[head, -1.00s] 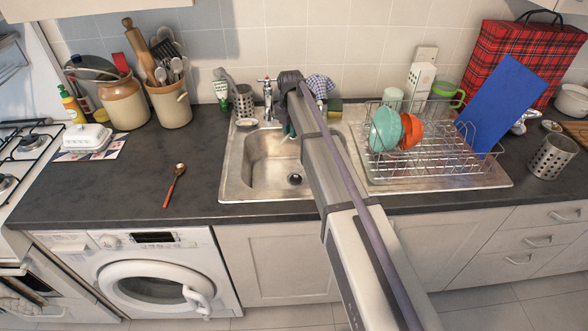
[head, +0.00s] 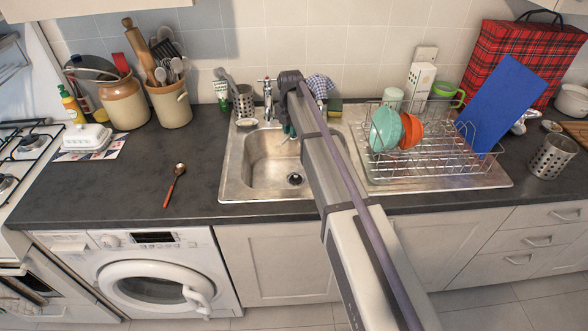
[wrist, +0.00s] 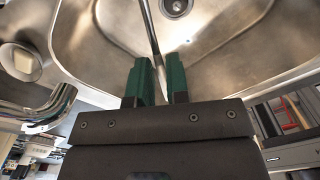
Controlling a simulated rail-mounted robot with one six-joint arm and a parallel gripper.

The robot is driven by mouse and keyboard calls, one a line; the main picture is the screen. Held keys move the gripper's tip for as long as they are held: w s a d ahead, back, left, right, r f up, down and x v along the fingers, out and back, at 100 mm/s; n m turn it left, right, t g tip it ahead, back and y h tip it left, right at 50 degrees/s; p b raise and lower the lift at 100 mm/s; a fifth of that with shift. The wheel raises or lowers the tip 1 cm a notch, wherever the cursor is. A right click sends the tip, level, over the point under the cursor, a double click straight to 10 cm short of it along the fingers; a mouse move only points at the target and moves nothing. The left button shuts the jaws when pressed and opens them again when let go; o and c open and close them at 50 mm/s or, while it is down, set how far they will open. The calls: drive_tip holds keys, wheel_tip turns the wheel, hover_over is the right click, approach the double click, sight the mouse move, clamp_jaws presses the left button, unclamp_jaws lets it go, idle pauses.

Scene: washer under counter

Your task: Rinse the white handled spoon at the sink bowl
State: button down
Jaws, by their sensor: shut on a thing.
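The shaft runs from between the fingers over the sink bowl (wrist: 110,35), past the left side of the drain (wrist: 175,6). In the head view, my gripper (head: 289,130) is over the back of the sink bowl (head: 262,178), just right of the tap (head: 267,98). The arm hides part of the bowl there.
The tap spout (wrist: 45,108) is close on the left in the wrist view. A dish rack (head: 425,160) with bowls stands right of the sink. A red-handled spoon (head: 174,186) lies on the counter left of it. That left counter is mostly clear.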

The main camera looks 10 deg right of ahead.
wheel_tip(320, 180, up, 4)
drive_tip(key=p, duration=0.4)
drive_tip(key=shift+r, duration=0.15)
